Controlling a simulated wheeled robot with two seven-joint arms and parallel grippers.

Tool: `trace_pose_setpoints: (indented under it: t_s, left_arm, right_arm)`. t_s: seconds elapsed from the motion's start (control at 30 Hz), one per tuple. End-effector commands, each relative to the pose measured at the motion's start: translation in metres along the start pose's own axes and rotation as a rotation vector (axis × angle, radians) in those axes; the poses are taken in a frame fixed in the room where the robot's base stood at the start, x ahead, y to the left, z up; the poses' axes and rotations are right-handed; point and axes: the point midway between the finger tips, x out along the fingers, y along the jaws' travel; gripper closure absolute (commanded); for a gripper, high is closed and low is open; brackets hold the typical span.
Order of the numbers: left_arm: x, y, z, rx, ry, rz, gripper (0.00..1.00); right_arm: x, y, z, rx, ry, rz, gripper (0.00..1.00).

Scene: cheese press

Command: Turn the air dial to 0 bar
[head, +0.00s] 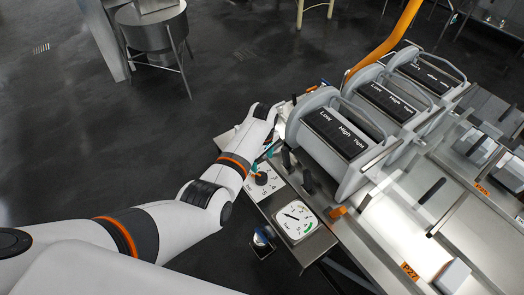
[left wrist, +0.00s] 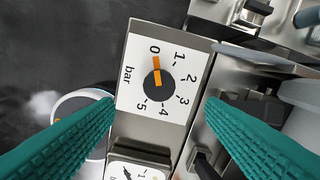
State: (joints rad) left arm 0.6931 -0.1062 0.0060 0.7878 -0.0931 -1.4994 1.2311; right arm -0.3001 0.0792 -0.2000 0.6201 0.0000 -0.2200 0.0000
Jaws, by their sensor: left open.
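The air dial is a black knob with an orange pointer (left wrist: 157,80) on a white plate (left wrist: 135,75) marked 0 to 5 and "bar". In the left wrist view the orange pointer lies toward the 0. In the head view the dial plate (head: 263,184) sits on the metal panel at the press's near end. My left gripper (left wrist: 160,103) has its teal fingers spread wide, one on each side of the dial in the picture, with nothing between them. In the head view my left gripper (head: 262,158) hovers by the dial, apart from the knob as far as I can tell.
A round white gauge (head: 297,222) is on the same panel, nearer to me. Dark upright levers (head: 307,180) stand beside the dial. Several grey press units (head: 336,135) marked Low, High and Tight stand to the right. Open floor lies to the left.

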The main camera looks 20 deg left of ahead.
Motion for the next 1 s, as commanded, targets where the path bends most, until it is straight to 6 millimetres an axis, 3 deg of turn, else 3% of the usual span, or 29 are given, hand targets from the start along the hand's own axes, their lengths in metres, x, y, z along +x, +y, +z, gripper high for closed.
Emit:
trace_pose_setpoints:
  t_s: [0.23, 0.8, 0.93, 1.0]
  left_arm:
    - [-0.025, 0.000, 0.000, 0.000, 0.001, 0.001, 0.35]
    - [-0.026, 0.001, 0.000, 0.002, 0.001, 0.001, 0.35]
    - [-0.016, 0.015, 0.002, 0.045, -0.008, -0.009, 0.35]
    - [-0.005, 0.034, 0.004, 0.105, -0.023, -0.022, 0.35]
  right_arm:
    - [-0.001, 0.000, 0.000, 0.000, 0.000, 0.000, 0.64]
    - [-0.001, 0.000, 0.000, 0.000, 0.000, 0.000, 0.64]
    - [-0.001, 0.000, 0.000, 0.000, 0.000, 0.000, 0.64]
    - [-0.001, 0.000, 0.000, 0.000, 0.000, 0.000, 0.64]
